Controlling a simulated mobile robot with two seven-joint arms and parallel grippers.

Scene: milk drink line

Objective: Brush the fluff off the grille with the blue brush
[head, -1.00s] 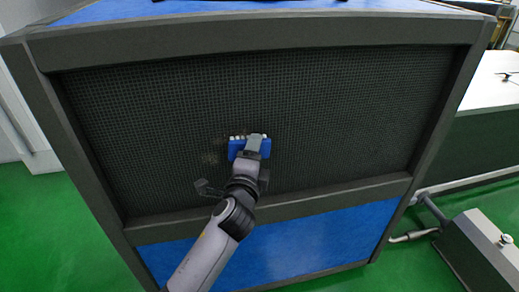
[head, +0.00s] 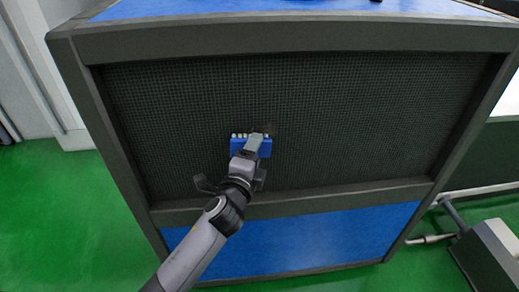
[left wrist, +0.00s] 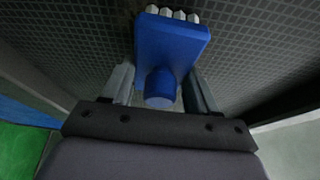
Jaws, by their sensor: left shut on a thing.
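The dark mesh grille (head: 360,115) fills the framed front of a cabinet. The blue brush (head: 238,148) lies against or very near the lower middle of the grille, its pale bristles at the upper edge. My left gripper (head: 256,140) is shut on the brush. In the left wrist view the brush (left wrist: 172,42) points away, its round handle between the fingers (left wrist: 160,90) and white bristle tufts towards the grille (left wrist: 75,35). A faint greyish patch shows just right of the brush; I cannot tell if it is fluff. The grille behind the brush is hidden. My right gripper is out of view.
A dark raised frame (head: 290,38) surrounds the grille. A blue panel (head: 310,240) lies below it. Green floor (head: 60,220) is open to the left. A grey box-shaped unit with a pipe (head: 485,255) stands at the lower right.

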